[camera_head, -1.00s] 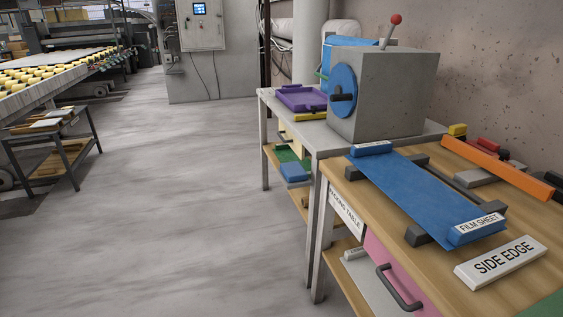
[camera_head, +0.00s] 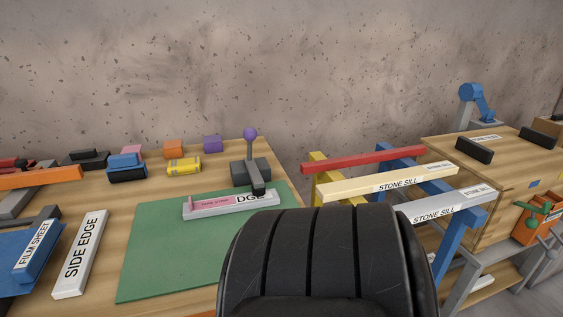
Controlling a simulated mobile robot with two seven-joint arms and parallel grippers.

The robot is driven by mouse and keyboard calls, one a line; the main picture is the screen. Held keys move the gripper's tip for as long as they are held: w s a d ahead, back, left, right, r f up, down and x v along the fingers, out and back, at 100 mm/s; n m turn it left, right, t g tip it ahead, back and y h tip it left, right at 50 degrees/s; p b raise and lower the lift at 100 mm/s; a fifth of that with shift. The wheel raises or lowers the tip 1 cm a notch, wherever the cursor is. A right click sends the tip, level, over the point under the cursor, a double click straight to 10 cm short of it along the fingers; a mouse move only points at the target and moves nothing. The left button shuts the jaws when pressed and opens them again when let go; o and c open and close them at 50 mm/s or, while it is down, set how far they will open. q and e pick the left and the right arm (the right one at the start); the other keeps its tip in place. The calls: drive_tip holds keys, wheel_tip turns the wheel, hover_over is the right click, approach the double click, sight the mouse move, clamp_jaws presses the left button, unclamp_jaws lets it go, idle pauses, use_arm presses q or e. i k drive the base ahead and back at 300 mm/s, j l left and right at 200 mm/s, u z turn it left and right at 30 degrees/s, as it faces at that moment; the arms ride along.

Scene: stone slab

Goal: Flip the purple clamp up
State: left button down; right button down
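The purple clamp (camera_head: 251,148) stands at the back right of the wooden table, with a purple ball on an upright grey handle and a dark grey base. Its dark arm reaches forward over a pale slab (camera_head: 228,206) lettered "DGE", which lies on a green mat (camera_head: 150,262) with a pink strip (camera_head: 211,202) on it. I cannot tell whether the arm's tip touches the slab. Neither gripper is in view. A large black ribbed shape fills the lower middle and hides part of the mat and table.
Left of the mat lie a "SIDE EDGE" slab (camera_head: 80,254) and a blue film sheet (camera_head: 14,268). Several small blocks, including a purple one (camera_head: 212,144), line the back. To the right, blue and yellow trestles hold stone sills (camera_head: 388,185) beside another table (camera_head: 505,160). A wall stands behind.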

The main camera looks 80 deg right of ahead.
sight(250, 135)
drive_tip(key=z, duration=2.4)
